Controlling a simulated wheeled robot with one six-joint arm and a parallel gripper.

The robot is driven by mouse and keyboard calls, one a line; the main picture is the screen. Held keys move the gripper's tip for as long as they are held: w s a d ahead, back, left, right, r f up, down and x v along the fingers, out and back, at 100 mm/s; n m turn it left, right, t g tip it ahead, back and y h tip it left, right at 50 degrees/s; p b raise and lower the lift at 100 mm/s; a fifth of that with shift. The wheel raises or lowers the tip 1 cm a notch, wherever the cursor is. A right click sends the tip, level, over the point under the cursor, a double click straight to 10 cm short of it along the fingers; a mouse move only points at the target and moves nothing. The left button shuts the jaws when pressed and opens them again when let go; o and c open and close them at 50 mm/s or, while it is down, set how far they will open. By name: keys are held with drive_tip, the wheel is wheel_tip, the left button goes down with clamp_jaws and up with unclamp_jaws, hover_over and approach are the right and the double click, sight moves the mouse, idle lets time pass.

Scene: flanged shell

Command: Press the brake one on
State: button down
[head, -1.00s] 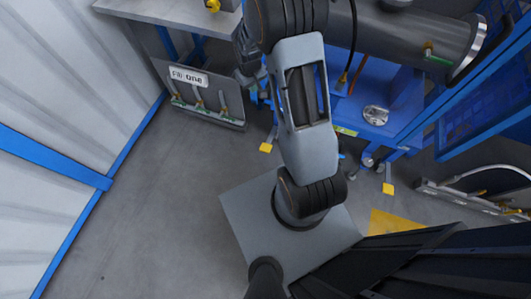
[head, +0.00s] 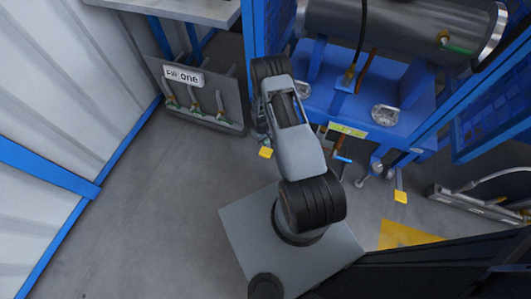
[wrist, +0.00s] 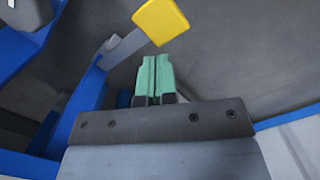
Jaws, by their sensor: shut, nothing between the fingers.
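In the wrist view, a yellow pedal pad (wrist: 162,20) sits on a grey lever (wrist: 124,47). My gripper (wrist: 153,68) has its green fingertips together, with nothing held. The fingertips lie just below the pad in the picture; whether they touch it I cannot tell. In the head view, one yellow pad (head: 265,152) shows just left of my arm, low by the blue frame. Another yellow pad (head: 400,196) hangs farther right. No label naming a brake is readable at either pad. My gripper is hidden behind my arm in the head view.
A blue frame (head: 345,100) carries a large grey cylinder (head: 400,32). A panel with small valves (head: 205,100) and a sign ending in "one" (head: 184,76) stands at left. A blue-handled lever (head: 342,158) is right of my arm. Grey floor (head: 170,190) at left is clear.

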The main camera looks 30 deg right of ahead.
sight(265, 150)
idle(0.3)
drive_tip(key=shift+s+f+b, duration=0.2)
drive_tip(key=shift+f+b, duration=0.85)
drive_tip(key=shift+f, duration=0.7)
drive_tip(key=shift+s+f+b, duration=0.15)
drive_tip(key=shift+f+b, duration=0.9)
drive_tip(key=shift+f, duration=0.65)
wheel_tip(265, 150, down, 5)
drive_tip(key=b, duration=0.4)
drive_tip(key=shift+r, duration=0.3)
